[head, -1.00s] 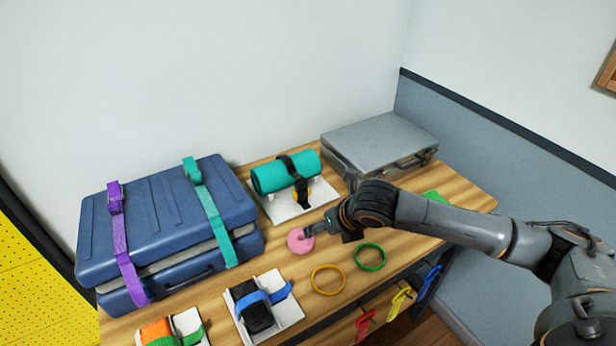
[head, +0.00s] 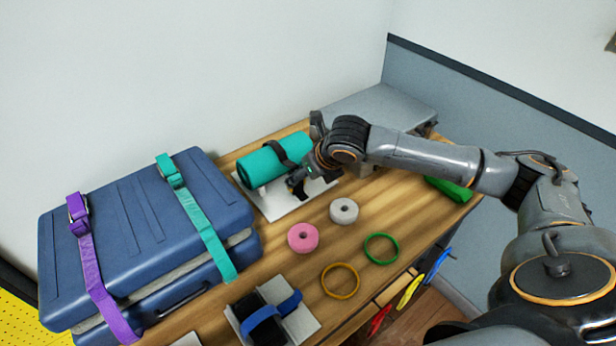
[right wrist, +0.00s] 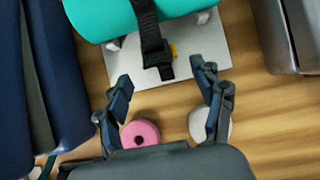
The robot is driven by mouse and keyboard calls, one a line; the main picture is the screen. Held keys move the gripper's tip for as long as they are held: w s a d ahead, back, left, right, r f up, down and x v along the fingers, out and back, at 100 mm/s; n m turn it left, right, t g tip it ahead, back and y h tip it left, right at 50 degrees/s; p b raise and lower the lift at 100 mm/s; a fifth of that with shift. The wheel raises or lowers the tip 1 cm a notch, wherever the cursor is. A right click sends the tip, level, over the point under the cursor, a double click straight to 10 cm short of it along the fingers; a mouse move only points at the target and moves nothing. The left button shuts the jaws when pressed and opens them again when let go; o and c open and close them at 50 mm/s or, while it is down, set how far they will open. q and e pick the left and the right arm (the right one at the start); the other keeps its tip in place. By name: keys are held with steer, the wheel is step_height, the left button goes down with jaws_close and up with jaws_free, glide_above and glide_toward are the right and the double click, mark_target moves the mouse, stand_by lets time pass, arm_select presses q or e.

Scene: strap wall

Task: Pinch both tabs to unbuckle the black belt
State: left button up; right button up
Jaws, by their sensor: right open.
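The black belt (head: 277,153) wraps a teal roll (head: 257,165) lying on a white plate (head: 283,207). In the right wrist view the black belt (right wrist: 147,22) runs down the teal roll (right wrist: 88,18) to a dark buckle (right wrist: 156,53) over the white plate (right wrist: 122,66). A small yellow-orange bit shows beside the buckle. The tabs are too small to make out. My right gripper (right wrist: 161,77) is open and empty, its fingers spread just short of the buckle. In the head view my right gripper (head: 301,183) partly hides the belt's lower end. My left gripper is not in view.
A blue suitcase (head: 130,220) with purple and teal straps stands left. A grey case (head: 385,105) lies behind my right arm. Pink (head: 303,238) and grey (head: 344,210) rings, plus orange (head: 340,281) and green (head: 381,249) hoops, lie in front. A blue-strapped black block (head: 262,316) sits nearest.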

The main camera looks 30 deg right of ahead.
steer(key=b+x, duration=0.5)
steer(key=shift+s, duration=0.15)
steer(key=shift+w+a+f+p, duration=0.1)
steer(key=shift+w+f+p, duration=0.45)
steer(key=shift+p, duration=0.15)
steer(key=shift+w+f, duration=0.35)
steer(key=shift+f, duration=0.2)
steer(key=shift+c, duration=0.2)
steer(key=c, duration=1.1)
